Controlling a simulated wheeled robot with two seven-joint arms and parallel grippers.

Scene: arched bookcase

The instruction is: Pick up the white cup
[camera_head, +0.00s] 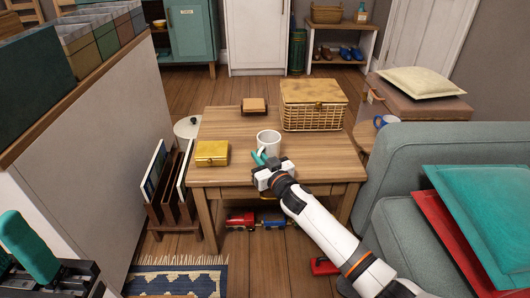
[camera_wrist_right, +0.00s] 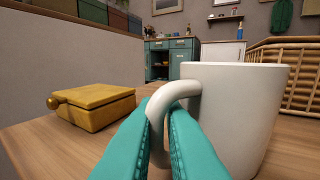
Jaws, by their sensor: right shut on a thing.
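The white cup (camera_head: 268,141) stands upright on the wooden table (camera_head: 222,122) in the head view. In the right wrist view the cup (camera_wrist_right: 238,110) is large and close, with its handle toward the camera. My right gripper (camera_head: 260,158) reaches in from the lower right of the head view. Its teal fingers (camera_wrist_right: 168,130) are shut on the cup's handle, one on each side. The cup's base is hidden in the wrist view. My left gripper (camera_head: 32,250) shows only in part at the lower left edge of the head view, far from the cup; its jaw opening is unclear.
A yellow box (camera_head: 212,152) sits left of the cup. A wicker basket (camera_head: 313,103) and a small brown box (camera_head: 254,105) stand behind it. A grey sofa (camera_head: 400,165) is at the right. A magazine rack (camera_head: 170,215) stands left of the table, with toys underneath the table.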

